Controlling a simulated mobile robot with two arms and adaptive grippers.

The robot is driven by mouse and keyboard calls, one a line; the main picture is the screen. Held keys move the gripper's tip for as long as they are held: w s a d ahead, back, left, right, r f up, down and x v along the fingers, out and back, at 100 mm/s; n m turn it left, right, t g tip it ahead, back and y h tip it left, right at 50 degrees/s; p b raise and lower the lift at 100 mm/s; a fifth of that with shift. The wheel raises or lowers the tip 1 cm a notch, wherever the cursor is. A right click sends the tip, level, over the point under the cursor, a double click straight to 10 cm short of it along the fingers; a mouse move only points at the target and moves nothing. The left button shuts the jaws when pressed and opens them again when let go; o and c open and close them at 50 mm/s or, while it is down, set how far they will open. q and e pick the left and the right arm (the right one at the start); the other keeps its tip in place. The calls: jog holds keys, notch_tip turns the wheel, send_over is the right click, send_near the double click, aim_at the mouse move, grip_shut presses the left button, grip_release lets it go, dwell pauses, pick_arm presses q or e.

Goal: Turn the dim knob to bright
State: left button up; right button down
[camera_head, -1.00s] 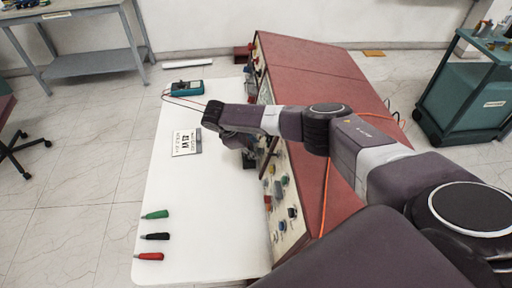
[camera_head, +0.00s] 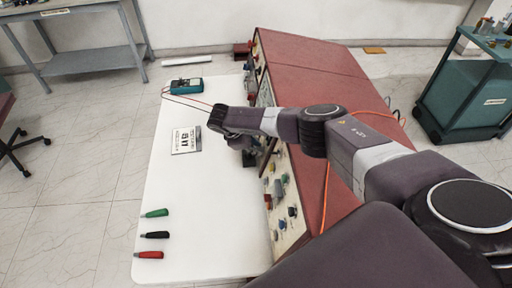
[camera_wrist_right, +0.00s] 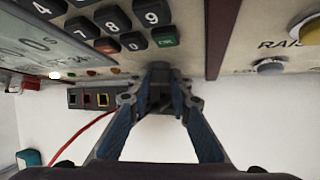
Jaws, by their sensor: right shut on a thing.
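The control panel (camera_head: 285,190) is the sloped cream face of a red console. My right gripper (camera_head: 247,156) is at this face, its fingers partly hidden by my own wrist in the head view. In the right wrist view the two fingers of the gripper (camera_wrist_right: 160,72) come together against the panel, just below a black keypad (camera_wrist_right: 120,22). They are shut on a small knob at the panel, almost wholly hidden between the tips. Its label and pointer cannot be seen. My left gripper is out of view.
A white table (camera_head: 195,215) lies in front of the panel, with a sign (camera_head: 186,140), a teal meter (camera_head: 186,87) with leads, and green, black and red screwdriver-like handles (camera_head: 152,235). Other knobs (camera_head: 280,190) sit nearer on the panel. A teal cart (camera_head: 465,95) stands at right.

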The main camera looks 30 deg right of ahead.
jog(key=t+p, duration=0.1)
jog(key=m+t+h+p, duration=0.1)
jog(key=p, duration=0.1)
jog(key=shift+s+a+f+m+h, duration=0.15)
jog(key=shift+s+a+m+h, duration=0.05)
jog(key=shift+s+m+h, duration=0.15)
jog(key=shift+f+m+t+h, duration=0.15)
jog(key=shift+m+t+h, duration=0.1)
jog(key=shift+t+h, duration=0.15)
jog(key=shift+f+m+t+h, duration=0.1)
jog(key=shift+m+t+h, duration=0.4)
jog(key=shift+t, duration=0.1)
jog(key=shift+a, duration=0.1)
